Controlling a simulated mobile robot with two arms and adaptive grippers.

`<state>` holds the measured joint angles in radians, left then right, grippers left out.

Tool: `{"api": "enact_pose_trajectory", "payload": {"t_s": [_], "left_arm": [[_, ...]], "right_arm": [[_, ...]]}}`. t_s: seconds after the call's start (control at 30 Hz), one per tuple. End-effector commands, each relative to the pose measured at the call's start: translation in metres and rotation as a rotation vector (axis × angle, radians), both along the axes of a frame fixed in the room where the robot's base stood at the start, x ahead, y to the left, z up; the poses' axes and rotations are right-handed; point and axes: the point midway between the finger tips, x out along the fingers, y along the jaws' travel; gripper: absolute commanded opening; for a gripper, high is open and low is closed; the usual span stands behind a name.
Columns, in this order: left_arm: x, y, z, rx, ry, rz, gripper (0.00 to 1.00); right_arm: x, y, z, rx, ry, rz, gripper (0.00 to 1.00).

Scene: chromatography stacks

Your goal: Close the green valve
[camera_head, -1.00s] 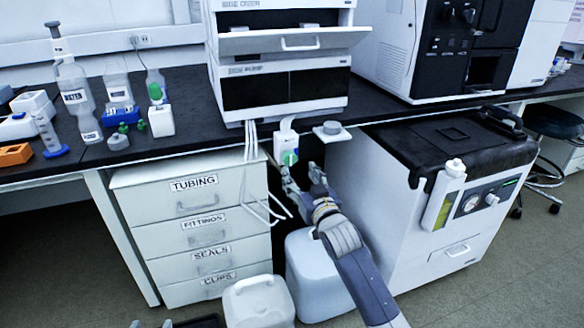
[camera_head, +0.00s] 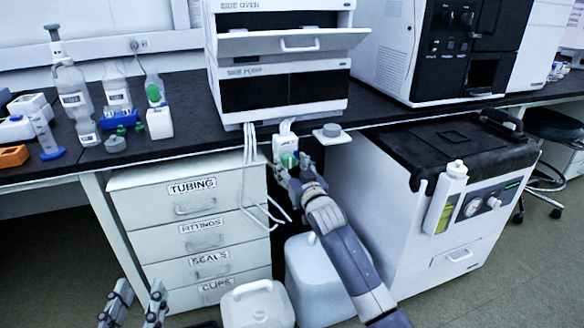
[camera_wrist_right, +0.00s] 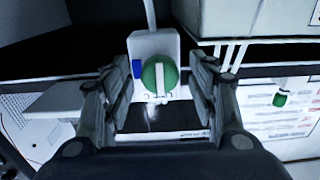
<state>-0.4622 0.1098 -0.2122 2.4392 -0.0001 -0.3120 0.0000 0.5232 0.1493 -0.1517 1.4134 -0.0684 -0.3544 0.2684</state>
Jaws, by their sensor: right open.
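The green valve (camera_head: 289,160) is a round green knob with a white bar handle, on a white block under the bench edge. In the right wrist view the green valve (camera_wrist_right: 159,76) faces the camera, its white bar close to upright, with a blue piece at its left. My right gripper (camera_head: 290,170) is at the valve, and in its wrist view the open fingers (camera_wrist_right: 160,90) stand on either side of the knob. I cannot tell whether they touch it. My left gripper (camera_head: 136,302) is open and empty at the lower left, before the drawers.
A drawer cabinet (camera_head: 195,240) stands left of the valve, with white tubes (camera_head: 249,170) hanging beside it. White containers (camera_head: 258,303) stand on the floor below. A white wheeled unit (camera_head: 400,230) with a black top stands at right. Bottles (camera_head: 75,100) stand on the bench.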

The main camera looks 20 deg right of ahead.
Motion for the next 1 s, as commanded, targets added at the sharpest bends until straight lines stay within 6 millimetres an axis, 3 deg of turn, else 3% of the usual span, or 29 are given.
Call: {"api": "enact_pose_trajectory", "payload": {"t_s": [0.03, 0.23, 0.57, 0.77, 1.0], "left_arm": [[0.000, 0.000, 0.000, 0.000, 0.000, 0.000, 0.40], [0.000, 0.000, 0.000, 0.000, 0.001, 0.000, 0.40], [0.000, 0.000, -0.002, 0.005, 0.020, 0.001, 0.40], [-0.003, 0.006, -0.033, 0.043, 0.169, 0.012, 0.40], [-0.023, 0.019, -0.086, 0.113, 0.455, 0.029, 0.40]], "right_arm": [[0.000, 0.000, 0.000, 0.000, 0.000, 0.000, 0.54], [0.000, 0.000, 0.000, 0.000, 0.000, 0.000, 0.09], [0.000, 0.000, 0.001, 0.012, 0.000, 0.000, 0.09], [0.000, 0.000, 0.002, 0.061, 0.001, 0.000, 0.09], [0.000, 0.000, 0.003, 0.164, 0.006, 0.000, 0.09]]}}
